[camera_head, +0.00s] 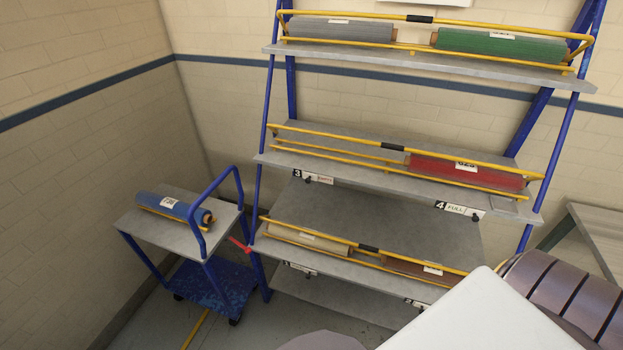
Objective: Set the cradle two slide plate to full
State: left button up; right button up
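The slide plate of cradle two (413,302) is on the front edge of the rack's lower shelf, at the right. Only its end with the number 2 shows; a white shape in the foreground hides the rest, so its setting cannot be read. Above it a brown roll (415,267) with a white label lies behind the yellow rail. Neither of my grippers is in view.
Plate 3 (315,177) shows red lettering below an empty cradle. Plate 4 (459,209) reads FULL below a red roll (466,172). Plate 1 (299,269) is too small to read. A blue cart (180,221) with a blue roll (174,208) stands left of the rack.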

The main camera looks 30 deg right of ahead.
aim_at(421, 306)
jog(key=z, duration=2.4)
